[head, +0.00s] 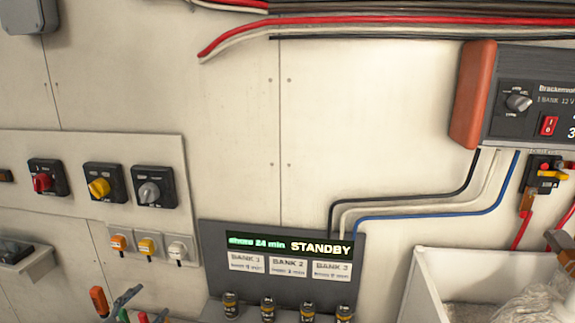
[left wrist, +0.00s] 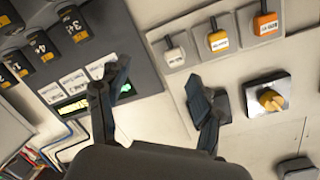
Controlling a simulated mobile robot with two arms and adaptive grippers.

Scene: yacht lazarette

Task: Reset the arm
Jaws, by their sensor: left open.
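My left gripper (left wrist: 157,78) shows in the left wrist view with its two dark fingers spread apart and nothing between them. It is in front of the wall panel. The left finger overlaps the grey display unit (left wrist: 142,60), and the right finger partly covers a black rotary switch (left wrist: 222,107). I cannot make out the gripper clearly in the head view. My right gripper is in neither view.
In the head view, the grey display unit (head: 212,255) reads STANDBY, with several small cylinders below. A white bin (head: 418,290) stands right, below a charger (head: 503,125).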

